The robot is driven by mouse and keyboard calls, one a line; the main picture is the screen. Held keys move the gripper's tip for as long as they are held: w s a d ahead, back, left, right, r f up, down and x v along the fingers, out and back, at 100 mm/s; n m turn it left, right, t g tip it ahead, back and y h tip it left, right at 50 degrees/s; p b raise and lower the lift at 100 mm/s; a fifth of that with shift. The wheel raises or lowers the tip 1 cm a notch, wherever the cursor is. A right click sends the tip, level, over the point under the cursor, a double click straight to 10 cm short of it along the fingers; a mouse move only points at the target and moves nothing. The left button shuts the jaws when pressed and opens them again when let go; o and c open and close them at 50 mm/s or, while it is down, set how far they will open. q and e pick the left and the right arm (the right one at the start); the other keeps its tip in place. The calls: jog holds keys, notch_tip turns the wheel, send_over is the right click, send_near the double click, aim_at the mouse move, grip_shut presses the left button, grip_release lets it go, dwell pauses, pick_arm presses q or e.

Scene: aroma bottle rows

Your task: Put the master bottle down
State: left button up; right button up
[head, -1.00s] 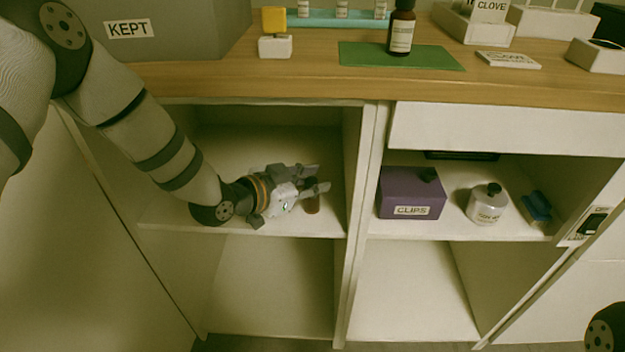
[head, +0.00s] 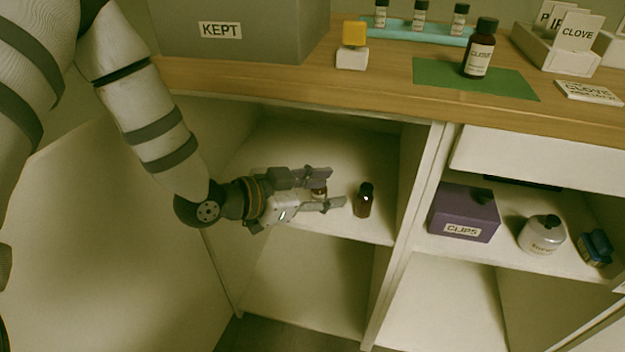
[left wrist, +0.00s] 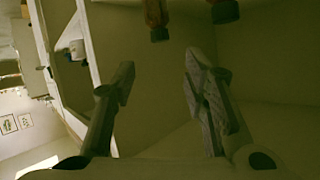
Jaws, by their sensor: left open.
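My left gripper (head: 330,188) is open inside the upper left shelf compartment, reaching in from the left. A brown bottle with a black cap (head: 363,200) stands upright on that shelf, just right of the fingertips and apart from them. A second brown bottle (head: 319,191) shows partly between the finger outlines, mostly hidden. In the left wrist view two bottles show in part at the top edge, the left one (left wrist: 155,18) and the right one (left wrist: 224,11), beyond the open fingers (left wrist: 158,85); the space between the fingers is empty. I cannot tell which bottle is the master.
The shelf board (head: 382,236) and a divider (head: 412,215) bound the compartment. To the right are a purple CLIPS box (head: 464,214) and a round jar (head: 541,236). On the counter are a grey KEPT box (head: 240,30) and a brown bottle (head: 479,50) on a green mat (head: 430,72).

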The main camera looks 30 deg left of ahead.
pick_arm(q)
jog(key=s+d+f+n+g+y, duration=0.3)
jog(key=s+f+g, duration=0.5)
jog(key=s+f, duration=1.15)
jog(key=s+a+n+g+y, duration=0.1)
jog(key=s+g, duration=0.3)
jog(key=s, duration=1.1)
jog(key=s+a+f+n+g+y, duration=0.1)
jog(key=s+g, duration=0.4)
jog(key=s, duration=1)
jog(key=a+n+y, duration=0.1)
jog(key=n, duration=0.1)
jog(key=shift+s+a+f+n, duration=0.25)
jog(key=shift+s+a+n, duration=0.05)
jog(key=shift+s, duration=0.05)
jog(key=shift+w, duration=0.1)
pick_arm(e)
jog(key=shift+r, duration=0.1)
pick_arm(q)
jog(key=w+r+t+p, duration=0.2)
jog(key=w+r+p, duration=0.5)
jog(key=r, duration=0.1)
pick_arm(e)
jog(key=w+r+t, duration=0.2)
jog(key=w+r, duration=0.5)
jog(key=r, duration=0.1)
jog(key=shift+t, duration=0.4)
